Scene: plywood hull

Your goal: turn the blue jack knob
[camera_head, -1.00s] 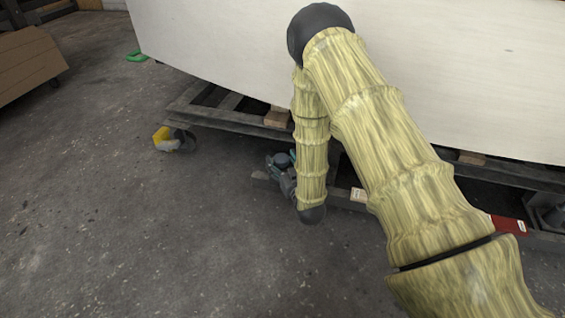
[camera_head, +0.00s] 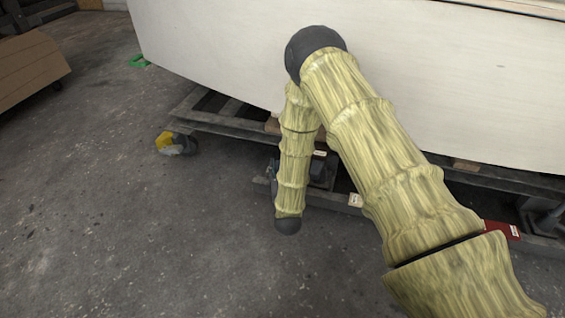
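I cannot make out the blue jack knob; my own arm covers part of the cart frame beneath the hull. A dark jack-like part (camera_head: 323,172) with a small pale label shows just right of my forearm, under the hull edge.
The pale plywood hull (camera_head: 420,95) rests on a dark metal frame (camera_head: 228,124) with wooden blocks. A yellow-and-grey caster wheel (camera_head: 176,143) stands at the frame's left corner. A red labelled item (camera_head: 501,229) lies at right.

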